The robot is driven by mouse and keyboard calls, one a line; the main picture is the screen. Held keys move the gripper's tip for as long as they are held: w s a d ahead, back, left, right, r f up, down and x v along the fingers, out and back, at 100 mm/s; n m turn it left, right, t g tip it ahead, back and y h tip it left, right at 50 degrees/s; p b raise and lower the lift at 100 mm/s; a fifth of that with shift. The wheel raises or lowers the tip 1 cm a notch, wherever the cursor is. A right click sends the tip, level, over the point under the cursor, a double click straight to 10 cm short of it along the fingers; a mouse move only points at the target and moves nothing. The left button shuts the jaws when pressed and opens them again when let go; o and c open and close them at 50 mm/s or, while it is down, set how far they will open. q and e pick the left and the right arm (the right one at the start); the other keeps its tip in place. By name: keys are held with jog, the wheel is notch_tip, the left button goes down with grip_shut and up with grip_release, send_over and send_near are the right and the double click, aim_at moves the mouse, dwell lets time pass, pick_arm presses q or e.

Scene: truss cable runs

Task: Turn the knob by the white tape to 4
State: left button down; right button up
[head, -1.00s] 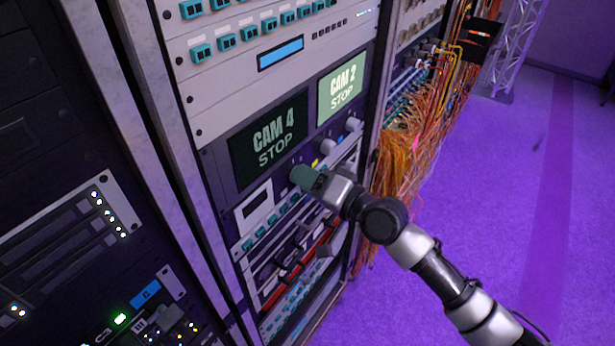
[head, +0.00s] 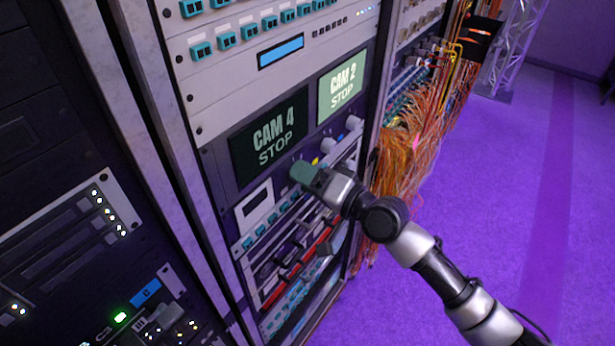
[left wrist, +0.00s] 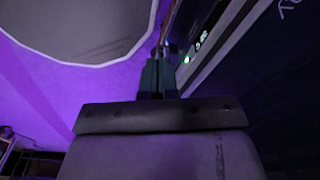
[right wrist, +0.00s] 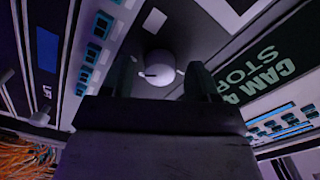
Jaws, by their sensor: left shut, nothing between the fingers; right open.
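In the head view my right gripper (head: 304,173) is at the rack panel under the CAM 4 STOP screen (head: 270,140) and hides the knob there. The right wrist view shows that round pale knob (right wrist: 158,68) with a dark pointer mark, between the open fingertips of the gripper (right wrist: 160,84). I cannot tell whether the fingers touch it. A whitish patch (right wrist: 155,20) lies near this knob; I cannot tell whether it is the white tape. The scale numbers cannot be read. My left gripper (left wrist: 158,78) is shut and empty in the left wrist view, and outside the head view.
Two more grey knobs, one (head: 328,146) and another (head: 354,122), sit below the CAM 2 STOP screen (head: 342,88). A yellow patch (head: 315,161) is near the gripper. Orange cables (head: 400,160) hang right of the rack. Purple floor (head: 500,220) is clear at right.

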jog(key=b+v, duration=0.3)
jog(key=v, duration=0.7)
jog(key=shift+s+d, duration=0.15)
jog(key=shift+d, duration=0.1)
